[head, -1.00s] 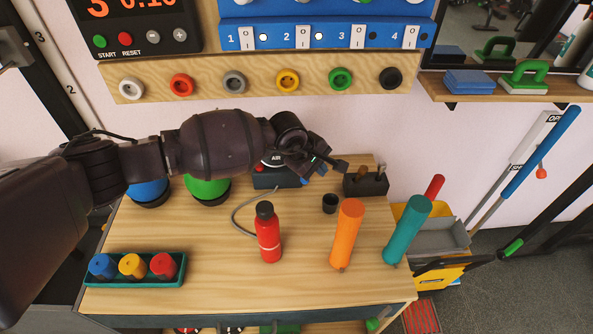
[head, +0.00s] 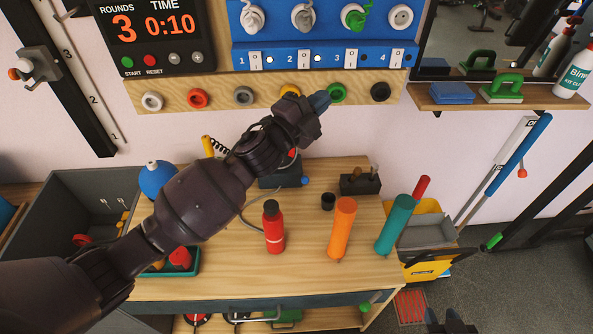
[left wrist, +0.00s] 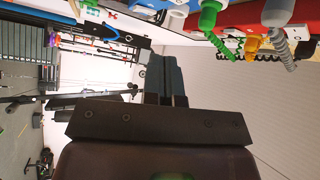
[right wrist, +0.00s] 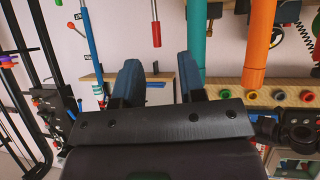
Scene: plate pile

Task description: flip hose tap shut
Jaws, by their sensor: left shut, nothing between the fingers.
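A dark box (head: 270,182) marked AIR in the earlier view stands at the back of the wooden bench (head: 225,285), partly hidden behind my left arm. A thin grey hose (head: 252,222) curves over the bench from its left side. A small blue knob (head: 305,181) shows at the box's right end; I cannot tell whether it is the hose tap or how it is turned. My left gripper (head: 320,101) is shut and empty, above the box in the picture, in front of the peg board. It also shows shut in the left wrist view (left wrist: 165,78). My right gripper (right wrist: 158,78) is open and empty, low at the right.
A red bottle (head: 273,228), an orange roller (head: 341,230) and a teal roller (head: 394,226) stand on the bench. A dark block (head: 360,186) and small black cup (head: 328,201) are near the box. A board with coloured rings (head: 197,98) hangs behind.

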